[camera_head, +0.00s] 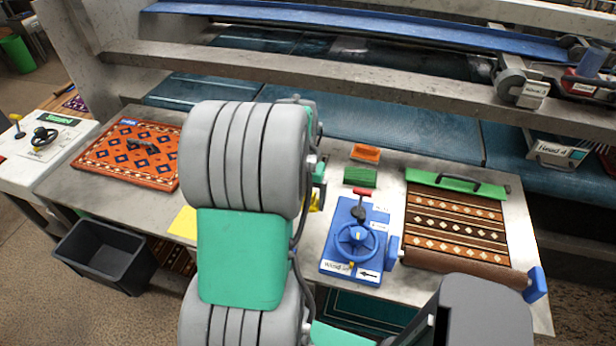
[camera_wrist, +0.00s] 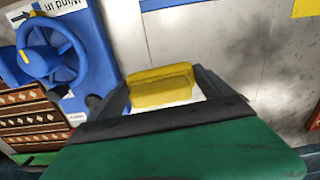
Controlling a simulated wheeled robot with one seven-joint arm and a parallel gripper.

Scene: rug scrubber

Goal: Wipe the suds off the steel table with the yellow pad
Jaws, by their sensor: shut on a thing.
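My gripper (camera_wrist: 163,90) is shut on the yellow pad (camera_wrist: 162,82) and holds it over the steel table (camera_wrist: 180,45). In the head view my arm hides most of the gripper, and only a small yellow bit shows beside it. The steel table (camera_head: 130,208) runs across the head view. In the wrist view a bright white patch shows just below the pad, between the fingers; I cannot tell whether it is suds. Dark grey smudges lie on the steel right of the pad. Whether the pad touches the table is unclear.
A blue handwheel unit (camera_head: 357,240) stands right of my arm, close to the gripper's left in the wrist view. An orange rug (camera_head: 130,155), a yellow square (camera_head: 183,222), a green brush (camera_head: 360,177) and an orange tray (camera_head: 366,153) are also there.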

